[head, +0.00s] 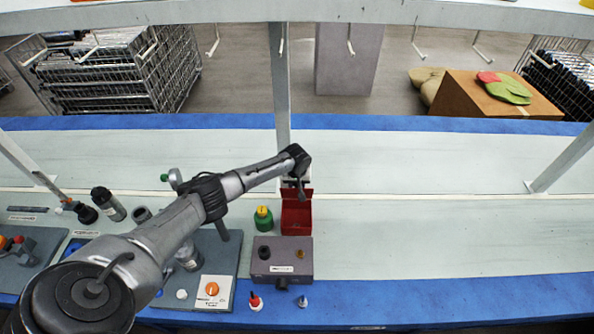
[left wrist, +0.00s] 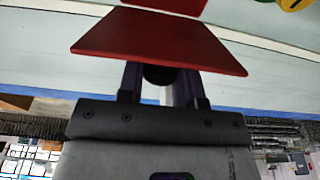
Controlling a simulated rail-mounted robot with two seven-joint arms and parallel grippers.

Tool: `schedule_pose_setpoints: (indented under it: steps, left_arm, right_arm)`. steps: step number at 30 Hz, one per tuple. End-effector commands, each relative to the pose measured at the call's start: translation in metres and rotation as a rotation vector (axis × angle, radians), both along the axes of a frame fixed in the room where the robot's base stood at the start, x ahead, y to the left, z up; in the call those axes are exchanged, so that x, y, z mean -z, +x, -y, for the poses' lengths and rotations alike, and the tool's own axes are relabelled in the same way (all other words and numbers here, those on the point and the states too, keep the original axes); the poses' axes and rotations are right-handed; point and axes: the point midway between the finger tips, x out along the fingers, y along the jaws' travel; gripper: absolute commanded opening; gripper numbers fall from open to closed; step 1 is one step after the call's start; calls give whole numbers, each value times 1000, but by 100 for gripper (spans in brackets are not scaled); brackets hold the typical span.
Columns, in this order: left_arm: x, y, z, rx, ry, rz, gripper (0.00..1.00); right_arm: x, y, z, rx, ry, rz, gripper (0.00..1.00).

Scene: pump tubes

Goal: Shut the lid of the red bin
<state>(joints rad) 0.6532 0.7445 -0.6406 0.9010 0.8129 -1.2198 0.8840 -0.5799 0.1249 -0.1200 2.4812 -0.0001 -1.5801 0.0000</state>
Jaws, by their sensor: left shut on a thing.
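The red bin (head: 297,218) stands on the pale bench behind a grey box, its top open and its inside showing. Its red lid (head: 305,192) is raised at the back edge, partly hidden by my gripper. In the left wrist view the lid (left wrist: 160,42) is a flat red plate close in front of the fingers. My left gripper (head: 298,187) is at the lid. Its two fingers (left wrist: 158,77) are on either side of a dark round knob at the lid and shut on it. My right gripper is in neither view.
The grey box (head: 281,262) with knobs stands just in front of the bin. A green and yellow container (head: 263,217) stands close on its left. A shelf post (head: 281,90) rises behind. The bench on the right (head: 430,235) is clear.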

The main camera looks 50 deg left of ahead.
Motion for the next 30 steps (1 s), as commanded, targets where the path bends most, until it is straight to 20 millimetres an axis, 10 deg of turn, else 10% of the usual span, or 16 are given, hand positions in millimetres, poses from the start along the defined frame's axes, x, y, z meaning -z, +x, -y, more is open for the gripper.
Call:
schedule_pose_setpoints:
  steps: [15,30]
  left_arm:
    - [0,-14,20,0,150,115,0]
    - [14,-27,37,0,313,241,0]
  right_arm:
    - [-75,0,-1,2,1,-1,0]
    - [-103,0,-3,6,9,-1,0]
